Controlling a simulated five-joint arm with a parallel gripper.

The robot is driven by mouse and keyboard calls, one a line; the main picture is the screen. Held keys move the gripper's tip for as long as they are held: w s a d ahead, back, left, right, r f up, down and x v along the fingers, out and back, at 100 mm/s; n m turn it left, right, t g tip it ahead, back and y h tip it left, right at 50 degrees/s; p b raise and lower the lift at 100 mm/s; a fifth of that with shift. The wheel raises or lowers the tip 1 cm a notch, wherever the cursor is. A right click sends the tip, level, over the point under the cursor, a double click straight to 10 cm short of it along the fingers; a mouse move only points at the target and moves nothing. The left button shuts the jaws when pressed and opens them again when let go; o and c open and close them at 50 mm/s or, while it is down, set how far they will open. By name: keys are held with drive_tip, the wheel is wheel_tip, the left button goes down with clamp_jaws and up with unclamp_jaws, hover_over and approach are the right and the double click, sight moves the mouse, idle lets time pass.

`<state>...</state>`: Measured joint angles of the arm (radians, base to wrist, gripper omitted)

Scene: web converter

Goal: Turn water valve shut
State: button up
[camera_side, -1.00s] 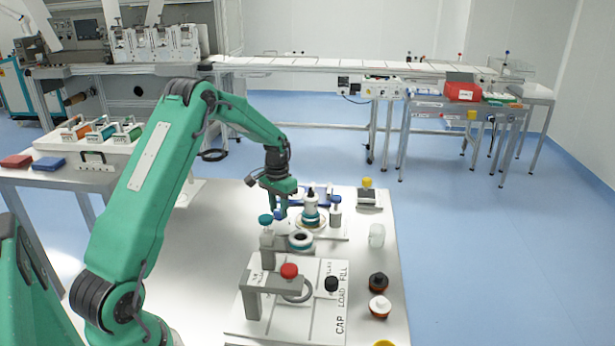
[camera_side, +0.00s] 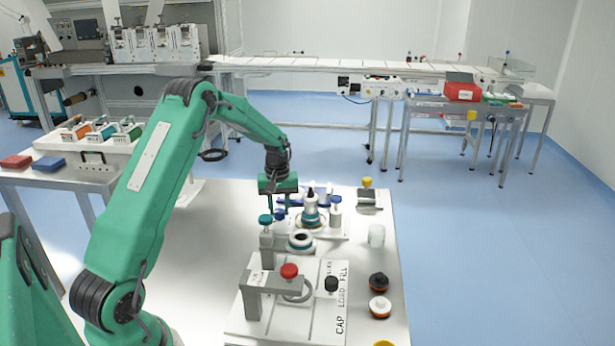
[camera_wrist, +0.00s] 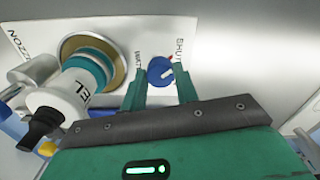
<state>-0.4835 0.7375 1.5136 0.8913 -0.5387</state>
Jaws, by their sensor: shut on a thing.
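The water valve is a round blue knob (camera_wrist: 158,66) with a white pointer and a small red mark. It sits on a white panel, between printed labels reading "WAT…" and "SHUT" in the wrist view. My gripper (camera_wrist: 160,80) has one green finger on each side of the knob and is shut on it. In the side view my gripper (camera_side: 279,208) points down at the panel behind the teal-topped post, and its fingers hide most of the knob.
A white bottle with a teal collar (camera_wrist: 85,80) stands close left of my gripper in the wrist view. A teal knob on a grey post (camera_side: 265,221) is close in front. A red knob (camera_side: 289,271) and a clear cup (camera_side: 376,236) are nearer the front and right.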

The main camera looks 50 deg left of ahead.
sight(279, 211)
idle(0.3)
drive_tip(key=o, duration=1)
drive_tip(key=shift+r, duration=3.95)
